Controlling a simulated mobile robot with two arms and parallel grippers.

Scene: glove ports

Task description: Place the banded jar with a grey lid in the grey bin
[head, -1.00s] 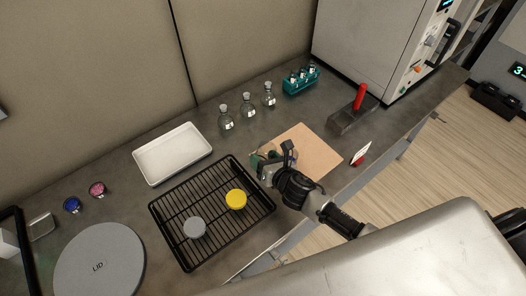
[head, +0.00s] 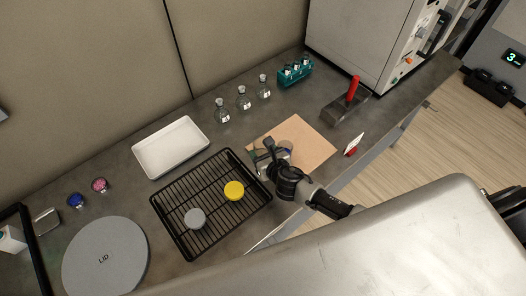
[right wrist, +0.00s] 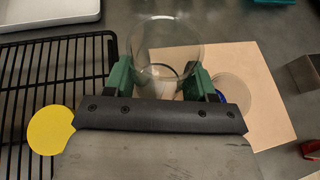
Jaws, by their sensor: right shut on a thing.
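A jar with a grey lid (head: 195,218) stands on the black wire rack (head: 163,207); I cannot make out a band on it from above. My right gripper (head: 268,158) is to the right of the rack, over the left part of the tan board (head: 307,142). In the right wrist view its green fingers (right wrist: 160,82) are shut on a clear glass vessel (right wrist: 166,42). I cannot tell whether the vessel touches the board. My left gripper is not in view. I cannot make out a grey bin for certain.
A yellow-lidded jar (head: 234,191) shares the rack. A white tray (head: 171,147), a grey disc marked LID (head: 104,258) and several glass flasks (head: 243,99) stand around. A grey box with a red handle (head: 353,89) is at right. Bare counter lies behind the board.

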